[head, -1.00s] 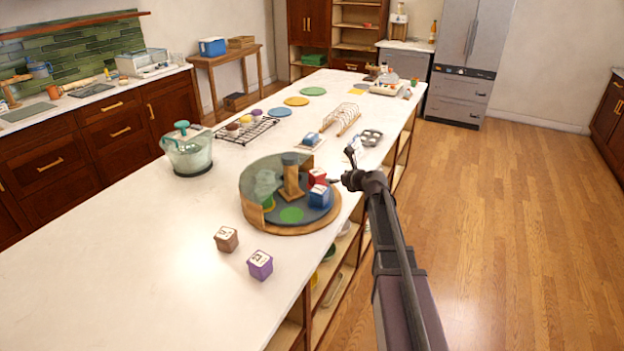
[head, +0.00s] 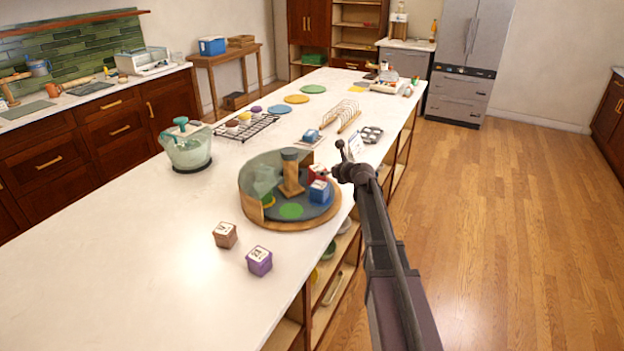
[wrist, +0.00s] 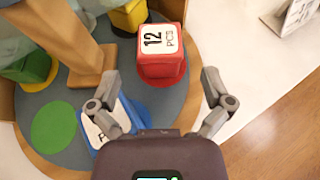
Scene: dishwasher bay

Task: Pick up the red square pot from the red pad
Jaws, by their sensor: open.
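The red square pot (wrist: 162,45) has a white label reading "12 PCS" on top. It stands on the round turntable (head: 300,227), and a rounded red area at its foot looks like the red pad (wrist: 162,83). In the head view my gripper (head: 342,158) is at the turntable's right edge.
A blue pot (head: 319,192) stands close to the red one, partly under my gripper in the wrist view. Yellow (wrist: 130,16) and green (wrist: 36,69) pots are also on the turntable, beside a wooden post (head: 291,175). A clear curved wall closes its left side.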

